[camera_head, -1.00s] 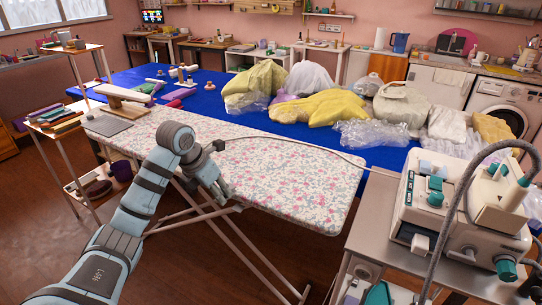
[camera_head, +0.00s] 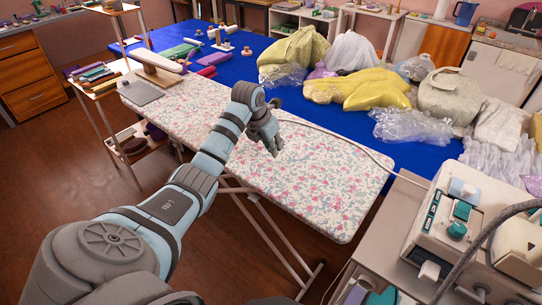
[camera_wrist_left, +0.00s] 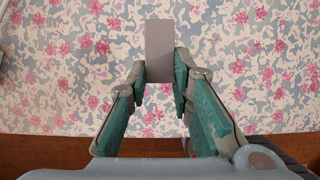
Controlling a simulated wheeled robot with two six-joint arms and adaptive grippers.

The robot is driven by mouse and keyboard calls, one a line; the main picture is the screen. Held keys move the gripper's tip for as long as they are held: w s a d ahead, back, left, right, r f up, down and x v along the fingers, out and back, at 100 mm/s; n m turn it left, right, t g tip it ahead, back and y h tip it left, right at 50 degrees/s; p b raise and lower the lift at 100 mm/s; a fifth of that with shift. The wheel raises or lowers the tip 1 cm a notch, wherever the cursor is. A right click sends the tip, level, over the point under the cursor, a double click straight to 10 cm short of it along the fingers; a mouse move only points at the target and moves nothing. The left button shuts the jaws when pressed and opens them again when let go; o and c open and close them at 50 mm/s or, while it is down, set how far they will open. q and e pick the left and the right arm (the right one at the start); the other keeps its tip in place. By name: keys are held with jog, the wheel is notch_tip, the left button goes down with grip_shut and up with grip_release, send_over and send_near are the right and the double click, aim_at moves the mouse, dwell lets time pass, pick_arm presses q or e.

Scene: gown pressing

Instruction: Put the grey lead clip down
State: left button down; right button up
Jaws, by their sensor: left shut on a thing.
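The grey lead clip (camera_wrist_left: 159,48) shows in the left wrist view as a flat grey block between my left fingers. My left gripper (camera_wrist_left: 160,88) is shut on it, with the clip's far end sticking out past the fingertips. Behind it is the floral ironing board (camera_wrist_left: 60,70). In the head view my left gripper (camera_head: 273,146) is over the middle of the ironing board (camera_head: 325,190), pointing down. The clip cannot be made out there. A thin pale lead (camera_head: 345,137) runs from near the gripper rightward to the machine. My right gripper is not in view.
A white machine with teal knobs (camera_head: 470,215) stands on a cart at the right. Yellow garments (camera_head: 365,90) and plastic bags lie on the blue table (camera_head: 250,50) behind the board. A small sleeve board (camera_head: 155,62) stands at the board's left end. The board's right part is clear.

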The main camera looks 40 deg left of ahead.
aim_at(275, 161)
pick_arm(q)
jog(key=x, duration=0.4)
jog(key=shift+s+f, duration=0.2)
jog(key=shift+f, duration=0.45)
jog(key=shift+s+a+r, duration=0.1)
jog(key=shift+s+r, duration=0.15)
jog(key=shift+s, duration=0.15)
jog(key=shift+f, duration=0.2)
jog(key=c, duration=1.4)
grip_release()
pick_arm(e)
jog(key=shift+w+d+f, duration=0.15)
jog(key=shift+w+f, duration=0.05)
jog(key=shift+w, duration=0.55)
